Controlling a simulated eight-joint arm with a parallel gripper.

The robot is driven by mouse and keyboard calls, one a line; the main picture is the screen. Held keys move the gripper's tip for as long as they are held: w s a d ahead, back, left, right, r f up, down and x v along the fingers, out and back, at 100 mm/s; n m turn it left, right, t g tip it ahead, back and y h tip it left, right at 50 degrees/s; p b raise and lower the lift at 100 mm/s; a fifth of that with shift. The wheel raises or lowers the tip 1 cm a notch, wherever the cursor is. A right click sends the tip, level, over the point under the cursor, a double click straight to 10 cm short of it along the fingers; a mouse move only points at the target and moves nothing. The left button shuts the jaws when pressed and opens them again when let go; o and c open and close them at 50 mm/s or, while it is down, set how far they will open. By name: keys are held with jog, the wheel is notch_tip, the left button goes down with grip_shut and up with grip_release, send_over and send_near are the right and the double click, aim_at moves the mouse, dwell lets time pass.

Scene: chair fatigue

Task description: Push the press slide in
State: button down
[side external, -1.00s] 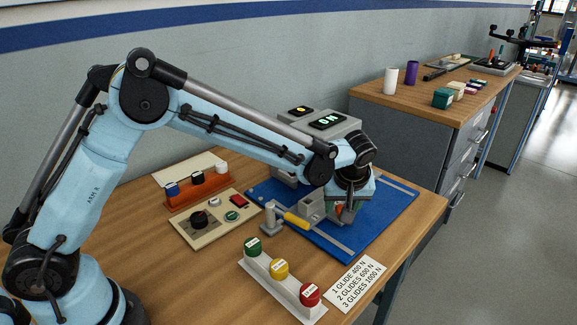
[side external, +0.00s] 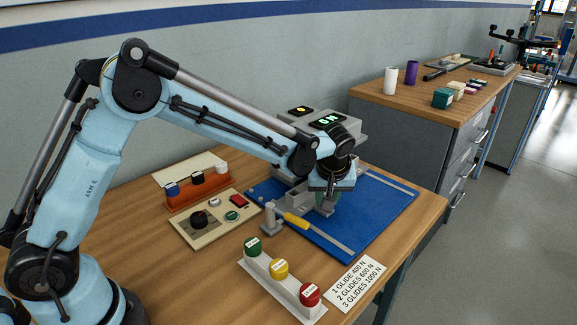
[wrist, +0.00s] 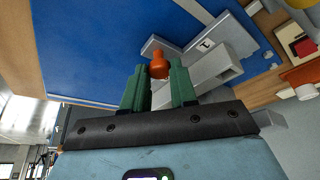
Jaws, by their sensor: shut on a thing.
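The press (side external: 345,128) is a grey machine with a lit green display, on a blue board. The grey press slide (wrist: 205,70) shows in the wrist view with an orange knob (wrist: 158,66) at its end. My gripper (wrist: 158,80) has its green fingers on either side of the knob and is shut on it. In the side view my gripper (side external: 328,203) is low over the blue board, in front of the press. The wrist hides the knob and much of the slide there.
A yellow-handled lever clamp (side external: 296,220) stands just in front. A control panel (side external: 217,219) is at left. A rack with green, yellow and red knobs (side external: 280,269) is at the front, beside a printed card (side external: 356,284). The blue board (side external: 385,205) is clear at right.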

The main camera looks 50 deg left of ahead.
jog(key=c, duration=0.9)
grip_release()
jog(key=shift+a, duration=0.35)
jog(key=shift+d, duration=0.1)
jog(key=shift+s+d+r, duration=0.15)
jog(key=shift+r, duration=0.3)
jog(key=v, duration=1.1)
